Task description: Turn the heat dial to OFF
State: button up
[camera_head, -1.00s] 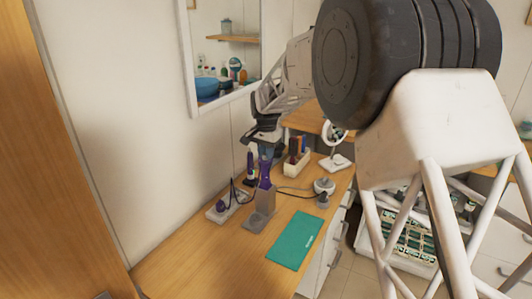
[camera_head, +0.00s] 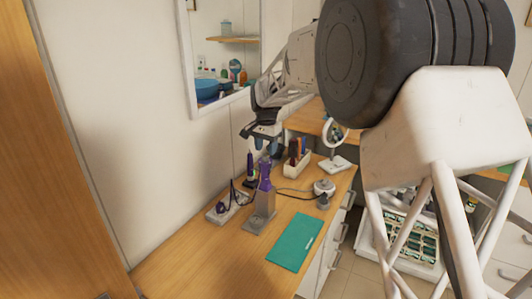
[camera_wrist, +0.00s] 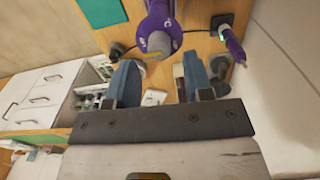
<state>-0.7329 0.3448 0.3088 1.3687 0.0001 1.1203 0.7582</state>
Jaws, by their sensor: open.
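A purple hot tool (camera_head: 265,178) stands upright in a grey holder (camera_head: 260,215) on the wooden counter. In the wrist view, the purple tool (camera_wrist: 158,10) is at top centre. Its round end, with a dial (camera_wrist: 157,43), faces the camera. White marks and a grey-yellow pointer show on it, but the setting is too small to read. My gripper (camera_wrist: 161,88) is open and empty, its two blue fingers apart, with the dial between and beyond them. In the head view, my gripper (camera_head: 264,146) is above the tool, apart from it.
A second purple tool (camera_wrist: 235,45) stands close by on the right in the wrist view. A power strip (camera_head: 229,207) and cords lie left of the holder. A pen box (camera_head: 297,165) stands behind. A teal mat (camera_head: 295,242) lies in front, and the front-left counter is clear.

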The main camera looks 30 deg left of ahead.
aim_at(267, 155)
jog(key=shift+r, duration=2.5)
jog(key=shift+d+r, duration=0.1)
jog(key=shift+d, duration=0.15)
jog(key=s+d+r, duration=0.3)
jog(key=s+d, duration=0.1)
jog(key=d, duration=0.9)
jog(key=s+d+r+t, duration=0.1)
jog(key=s+d+r, duration=0.3)
jog(key=d, duration=1)
jog(key=s+d+r, duration=0.3)
jog(key=s+d, duration=0.1)
jog(key=d, duration=0.9)
jog(key=s+d+f, duration=0.4)
jog(key=s+d, duration=0.7)
jog(key=s, duration=0.3)
jog(key=s+d+f+t, duration=0.1)
jog(key=s+d+f, duration=0.3)
jog(key=s+d, duration=0.8)
jog(key=shift+s+f+t, duration=0.3)
jog(key=shift+s+f, duration=0.1)
jog(key=shift+s, duration=0.85)
